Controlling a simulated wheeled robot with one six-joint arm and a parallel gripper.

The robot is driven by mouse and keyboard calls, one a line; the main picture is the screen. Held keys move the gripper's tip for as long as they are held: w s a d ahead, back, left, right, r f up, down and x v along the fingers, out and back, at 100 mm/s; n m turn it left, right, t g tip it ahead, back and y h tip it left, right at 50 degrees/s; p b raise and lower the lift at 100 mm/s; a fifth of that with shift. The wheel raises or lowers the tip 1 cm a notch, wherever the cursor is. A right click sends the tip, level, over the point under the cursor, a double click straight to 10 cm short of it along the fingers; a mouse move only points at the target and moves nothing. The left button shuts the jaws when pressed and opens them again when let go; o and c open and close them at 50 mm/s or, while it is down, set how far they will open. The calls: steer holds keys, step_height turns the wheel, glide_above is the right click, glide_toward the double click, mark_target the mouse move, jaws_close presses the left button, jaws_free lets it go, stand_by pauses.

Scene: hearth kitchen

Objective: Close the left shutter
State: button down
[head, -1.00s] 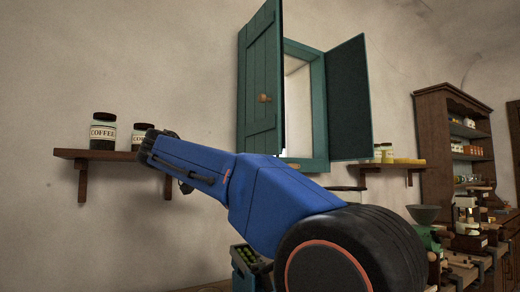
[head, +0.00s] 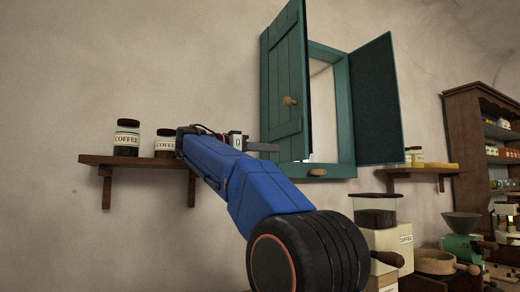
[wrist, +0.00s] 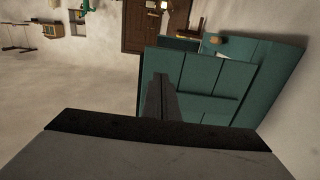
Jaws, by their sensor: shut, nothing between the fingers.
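The left shutter (head: 284,85) is a teal plank panel with a round wooden knob (head: 290,101). It stands swung open, out from the wall, at the left of the window. The right shutter (head: 377,100) is also open. My gripper (head: 268,147) is shut and empty, beside the lower left edge of the left shutter in the head view. Whether it touches the shutter cannot be told. In the wrist view, the shut fingers (wrist: 160,97) show in front of teal shutter panels (wrist: 200,75).
A shelf (head: 92,159) with coffee jars (head: 126,138) is on the wall left of and behind my arm. A wooden catch (head: 317,173) sits on the window's lower frame. A coffee grinder (head: 376,216) and other kitchenware stand below, at the right.

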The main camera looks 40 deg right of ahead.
mark_target(299, 150)
steer(key=shift+x, duration=3.95)
steer(key=shift+d, duration=0.1)
